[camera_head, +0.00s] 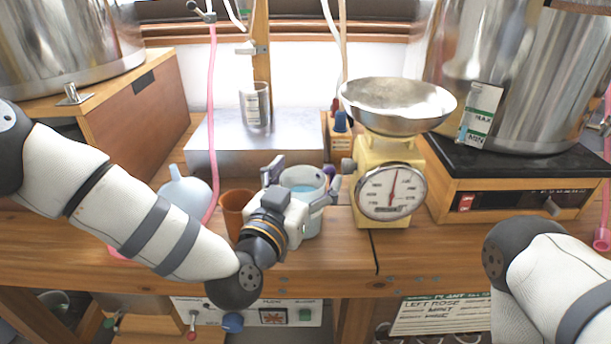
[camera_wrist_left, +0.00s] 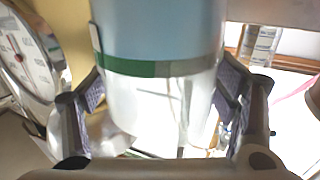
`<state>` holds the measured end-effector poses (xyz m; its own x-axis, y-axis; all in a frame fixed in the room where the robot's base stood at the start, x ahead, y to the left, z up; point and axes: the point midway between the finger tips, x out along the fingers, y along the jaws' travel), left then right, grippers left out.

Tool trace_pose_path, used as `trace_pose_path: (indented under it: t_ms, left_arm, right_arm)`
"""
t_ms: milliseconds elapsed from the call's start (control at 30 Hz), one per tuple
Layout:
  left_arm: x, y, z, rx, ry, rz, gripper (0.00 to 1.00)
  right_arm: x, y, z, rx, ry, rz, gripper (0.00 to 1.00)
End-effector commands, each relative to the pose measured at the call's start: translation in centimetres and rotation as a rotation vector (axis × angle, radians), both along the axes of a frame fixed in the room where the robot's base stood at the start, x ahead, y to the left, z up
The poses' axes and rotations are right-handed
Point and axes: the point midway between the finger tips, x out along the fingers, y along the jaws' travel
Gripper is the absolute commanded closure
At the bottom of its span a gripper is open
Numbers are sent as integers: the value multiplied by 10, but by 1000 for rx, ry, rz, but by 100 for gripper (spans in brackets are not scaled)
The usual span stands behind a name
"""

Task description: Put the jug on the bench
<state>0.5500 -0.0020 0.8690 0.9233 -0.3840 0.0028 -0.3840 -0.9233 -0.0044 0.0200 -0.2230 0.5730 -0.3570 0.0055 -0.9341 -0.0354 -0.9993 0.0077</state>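The jug (camera_head: 311,222) is a clear cylinder with a pale blue lower part, near the bench's front edge in the head view. My left gripper (camera_head: 303,190) is around it, one finger on each side. In the left wrist view the jug (camera_wrist_left: 160,45) fills the middle, with a green band, and both finger pads of my left gripper (camera_wrist_left: 160,95) lie against its sides. The wooden bench (camera_head: 345,255) is under and around it. I cannot tell whether the jug's base touches the bench. My right gripper is out of view; only its arm shows at lower right.
The yellow scale (camera_head: 375,160) with a steel bowl stands close right of the jug. A steel box (camera_head: 225,140) is behind. Some bare bench lies in front of the scale.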

Motion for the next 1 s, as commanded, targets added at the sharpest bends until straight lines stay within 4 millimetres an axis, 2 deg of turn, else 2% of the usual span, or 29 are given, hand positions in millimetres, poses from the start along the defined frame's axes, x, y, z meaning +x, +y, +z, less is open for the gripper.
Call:
trace_pose_path:
  t_ms: [300,367,700,833,1000]
  left_arm:
    - [-2,1,5,0,0,0,20]
    - [-10,4,4,2,1,-2,20]
    - [-79,33,4,2,1,-1,20]
    - [-99,40,3,1,3,-2,20]
    - [-110,46,3,-1,1,0,20]
  right_arm:
    - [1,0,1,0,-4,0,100]
    - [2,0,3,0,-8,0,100]
    - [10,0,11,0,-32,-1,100]
    - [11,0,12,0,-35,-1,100]
    - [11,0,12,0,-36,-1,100]
